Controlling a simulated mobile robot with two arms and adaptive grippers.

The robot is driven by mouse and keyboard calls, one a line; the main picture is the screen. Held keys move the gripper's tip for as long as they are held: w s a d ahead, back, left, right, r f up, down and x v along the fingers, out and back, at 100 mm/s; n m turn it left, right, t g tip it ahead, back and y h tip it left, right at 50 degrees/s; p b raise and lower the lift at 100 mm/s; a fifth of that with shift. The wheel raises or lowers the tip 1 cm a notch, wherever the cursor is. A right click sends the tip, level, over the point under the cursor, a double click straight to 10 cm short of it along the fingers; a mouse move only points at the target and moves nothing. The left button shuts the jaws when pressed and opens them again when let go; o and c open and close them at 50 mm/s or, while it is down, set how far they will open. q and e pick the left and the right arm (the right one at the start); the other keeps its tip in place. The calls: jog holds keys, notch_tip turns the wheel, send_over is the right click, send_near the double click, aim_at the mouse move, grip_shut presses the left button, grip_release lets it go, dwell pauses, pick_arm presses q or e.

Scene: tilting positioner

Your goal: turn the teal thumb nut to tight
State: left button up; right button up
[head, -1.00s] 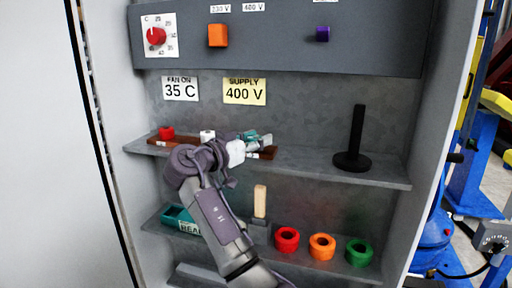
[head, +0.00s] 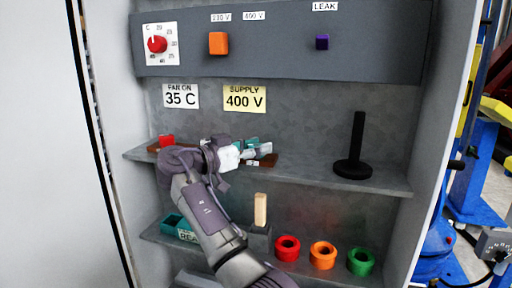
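The teal thumb nut (head: 252,140) shows only as small teal patches on a brown strip (head: 270,160) on the upper shelf, at the strip's right part. My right gripper (head: 260,150) is at the strip, right beside the teal patches, and covers much of them. Its fingers are small and partly hidden, so I cannot tell whether they are open, or touch the nut. A red nut (head: 166,141) sits at the strip's left end. My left gripper is not in view.
A black post on a round base (head: 354,168) stands on the upper shelf (head: 310,165) at right. Below are a teal bin (head: 174,225), a wooden-handled tool (head: 260,210), and red (head: 287,248), orange (head: 322,254) and green rings (head: 361,261). The control panel (head: 270,58) hangs above.

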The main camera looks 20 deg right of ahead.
jog(key=o, duration=0.4)
notch_tip(320, 180, up, 10)
jog(key=shift+f, duration=0.1)
dwell(0.4)
